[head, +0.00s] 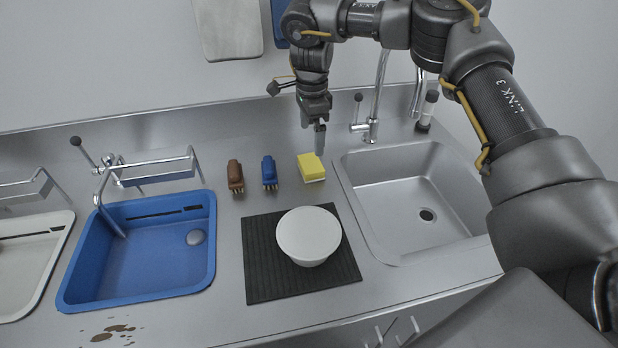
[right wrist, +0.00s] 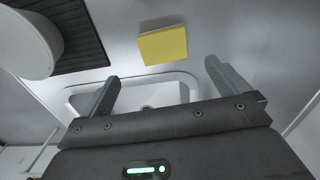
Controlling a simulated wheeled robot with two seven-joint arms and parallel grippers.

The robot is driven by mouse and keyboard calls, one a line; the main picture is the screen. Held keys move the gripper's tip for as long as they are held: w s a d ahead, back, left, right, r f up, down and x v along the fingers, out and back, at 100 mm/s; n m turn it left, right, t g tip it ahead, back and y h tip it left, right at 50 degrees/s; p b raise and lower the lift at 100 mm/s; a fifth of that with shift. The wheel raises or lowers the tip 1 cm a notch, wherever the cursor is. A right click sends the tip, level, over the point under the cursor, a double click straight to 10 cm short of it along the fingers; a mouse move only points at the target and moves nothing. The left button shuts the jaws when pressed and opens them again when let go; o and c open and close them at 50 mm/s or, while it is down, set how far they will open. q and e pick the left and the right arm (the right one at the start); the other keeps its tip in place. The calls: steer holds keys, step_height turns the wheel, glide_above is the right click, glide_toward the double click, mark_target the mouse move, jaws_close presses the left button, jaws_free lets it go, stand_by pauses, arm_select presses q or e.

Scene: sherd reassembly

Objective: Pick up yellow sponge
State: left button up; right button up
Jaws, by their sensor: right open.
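The yellow sponge (head: 311,168) lies on the steel counter, just left of the sink's back left corner. It has a pale underside. It also shows in the right wrist view (right wrist: 163,45), beyond and between the two fingers. My right gripper (head: 319,140) is just behind and above the sponge in the head view, pointing down. In the right wrist view its fingers (right wrist: 165,85) are apart with nothing between them, and the sponge is clear of both. My left gripper is in neither view.
A blue brush (head: 269,172) and a brown brush (head: 235,177) stand left of the sponge. A white bowl (head: 309,235) sits on a black mat (head: 262,280) in front. The sink (head: 390,180) with its tap (head: 373,120) is right. A blue basin (head: 140,275) is left.

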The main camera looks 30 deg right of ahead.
mark_target(311, 162)
steer(key=shift+f, duration=0.35)
step_height(311, 162, down, 4)
steer(key=shift+r, duration=0.1)
steer(key=shift+f+p, duration=0.3)
steer(key=shift+f, duration=0.45)
steer(key=f, duration=0.3)
steer(key=f+p, duration=0.1)
steer(key=shift+w+d+f, duration=0.15)
steer(key=shift+w+f, duration=0.15)
steer(key=shift+f, duration=0.1)
steer(key=c, duration=0.9)
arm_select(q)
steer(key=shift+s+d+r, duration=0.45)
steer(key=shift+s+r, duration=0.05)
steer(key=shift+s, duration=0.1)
arm_select(e)
steer(key=shift+r, duration=0.1)
